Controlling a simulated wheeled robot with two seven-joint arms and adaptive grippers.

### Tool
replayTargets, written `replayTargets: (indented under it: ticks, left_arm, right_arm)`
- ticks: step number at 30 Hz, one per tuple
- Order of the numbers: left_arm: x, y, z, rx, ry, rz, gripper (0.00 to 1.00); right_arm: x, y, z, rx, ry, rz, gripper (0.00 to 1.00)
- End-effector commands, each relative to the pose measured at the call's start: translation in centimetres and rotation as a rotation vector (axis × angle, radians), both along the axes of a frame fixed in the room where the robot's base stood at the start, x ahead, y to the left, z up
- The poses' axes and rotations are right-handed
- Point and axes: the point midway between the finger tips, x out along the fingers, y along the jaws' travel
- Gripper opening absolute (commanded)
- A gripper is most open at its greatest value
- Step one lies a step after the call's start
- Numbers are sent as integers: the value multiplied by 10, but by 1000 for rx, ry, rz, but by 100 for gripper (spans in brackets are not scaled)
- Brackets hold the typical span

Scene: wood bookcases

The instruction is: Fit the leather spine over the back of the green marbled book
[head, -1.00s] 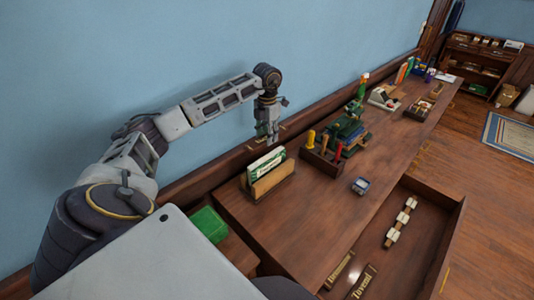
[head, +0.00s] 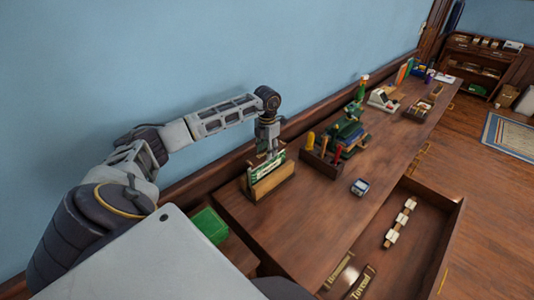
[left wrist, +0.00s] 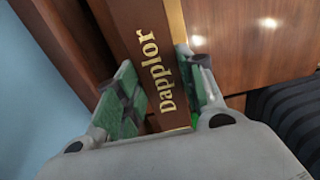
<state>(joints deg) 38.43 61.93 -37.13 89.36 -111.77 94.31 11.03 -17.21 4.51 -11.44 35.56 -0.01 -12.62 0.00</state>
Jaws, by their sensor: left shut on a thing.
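My left gripper (head: 268,152) is lowered at the upright green and white book (head: 265,171) in the wooden stand (head: 271,185). The green face carries pale lettering too small to read. The gripper is shut on the spine. Whether the spine touches the book's back or sits over it cannot be told, as the gripper covers that place. My right gripper is in neither view.
A tool rack (head: 322,160) with coloured handles and a green machine (head: 350,135) stand close to the right. A small box (head: 360,187) lies on the counter. The open drawer (head: 405,245) holds two lettered spines. The counter's front middle is clear.

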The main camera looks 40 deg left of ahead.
Motion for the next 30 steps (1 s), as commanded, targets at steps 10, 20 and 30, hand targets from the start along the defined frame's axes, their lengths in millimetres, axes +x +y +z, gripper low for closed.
replayTargets:
  ticks: [10, 20, 30]
  left_arm:
    - [0, 0, -19, 0, -2, 0, 21]
    - [0, 0, -22, 0, -1, 0, 21]
    - [0, 0, -28, 0, -1, 1, 21]
  right_arm:
    - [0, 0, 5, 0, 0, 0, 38]
    - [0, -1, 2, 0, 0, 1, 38]
    - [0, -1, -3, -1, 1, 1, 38]
